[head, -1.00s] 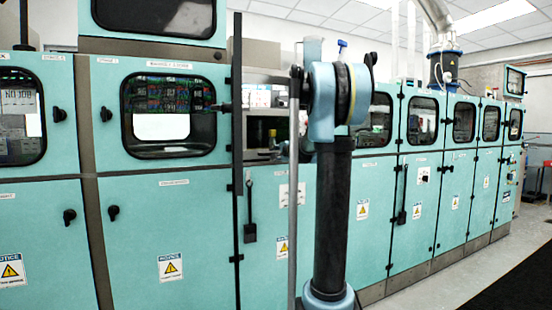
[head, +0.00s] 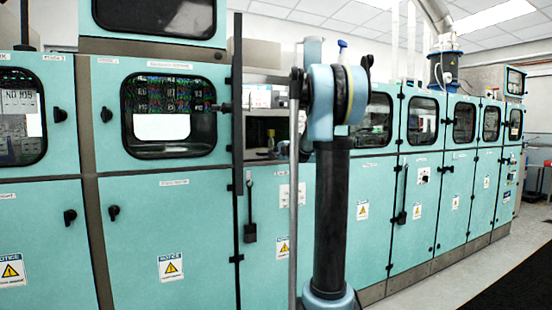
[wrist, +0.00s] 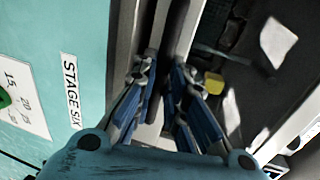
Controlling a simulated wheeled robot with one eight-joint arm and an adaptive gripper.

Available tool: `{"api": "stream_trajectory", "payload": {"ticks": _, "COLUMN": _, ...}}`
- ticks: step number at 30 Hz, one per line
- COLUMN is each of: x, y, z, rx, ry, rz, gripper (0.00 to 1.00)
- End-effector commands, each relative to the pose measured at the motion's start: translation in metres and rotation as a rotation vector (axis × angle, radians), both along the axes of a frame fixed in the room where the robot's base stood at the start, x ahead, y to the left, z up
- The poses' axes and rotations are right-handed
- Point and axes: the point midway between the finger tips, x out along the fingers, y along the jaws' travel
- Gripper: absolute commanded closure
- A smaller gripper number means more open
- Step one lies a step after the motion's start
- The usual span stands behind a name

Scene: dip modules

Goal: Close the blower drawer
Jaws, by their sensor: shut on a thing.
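My gripper (wrist: 164,70) shows in the wrist view, its two blue-padded fingers close together. It is shut on a narrow dark upright edge (wrist: 180,30) beside the opening; its outline is partly hidden by the fingers. I cannot tell for sure whether this edge belongs to the blower drawer. A teal panel (wrist: 70,30) labelled "STAGE SIX" lies left of the fingers. In the head view, an open bay (head: 262,128) shows in the teal machine, behind a dark upright edge (head: 238,130). My gripper cannot be made out there; my arm covers part of that area.
The machine's teal row of cabinets (head: 170,225) runs across the head view, with windows and black handles. The bay interior (wrist: 245,90) in the wrist view holds a yellow object (wrist: 213,83). Open floor (head: 455,275) lies at right, with a dark mat (head: 510,280).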

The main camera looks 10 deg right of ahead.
Motion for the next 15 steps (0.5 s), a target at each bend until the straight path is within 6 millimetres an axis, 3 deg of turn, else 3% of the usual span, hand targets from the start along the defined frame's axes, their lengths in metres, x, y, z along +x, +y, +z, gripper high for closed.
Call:
{"api": "stream_trajectory", "payload": {"ticks": 6, "x": 0.02, "y": 0.007, "z": -0.001, "rx": -0.001, "ry": 0.001, "rz": 0.002, "gripper": 1.0}}
{"api": "stream_trajectory", "payload": {"ticks": 15, "x": 0.026, "y": 0.009, "z": -0.001, "rx": -0.001, "ry": 0.001, "rz": 0.001, "gripper": 1.0}}
